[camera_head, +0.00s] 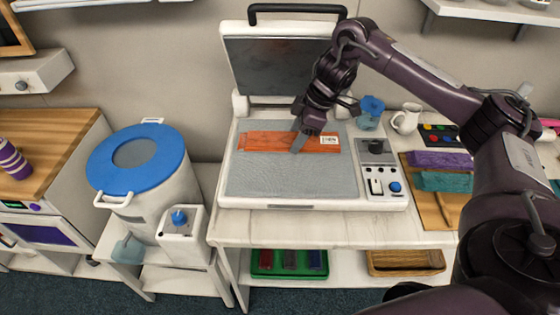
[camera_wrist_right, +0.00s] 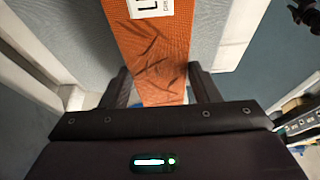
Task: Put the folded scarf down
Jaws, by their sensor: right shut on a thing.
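The folded scarf (camera_head: 266,141) is a flat orange strip with a white label. It lies across the far part of the grey bed (camera_head: 290,180) of the open press; I cannot tell whether it touches the bed or hovers just above. My right gripper (camera_head: 304,142) comes down over it from the right and is shut on it. In the right wrist view the scarf (camera_wrist_right: 155,50) runs between the two dark fingers (camera_wrist_right: 162,88). My left gripper is out of view.
The press's lid (camera_head: 280,65) stands open behind the bed. A control panel (camera_head: 378,165) is on its right. Purple (camera_head: 440,159) and teal (camera_head: 445,181) folded cloths lie on a wooden board further right. A blue-lidded drum (camera_head: 135,155) stands left. The bed's front part is clear.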

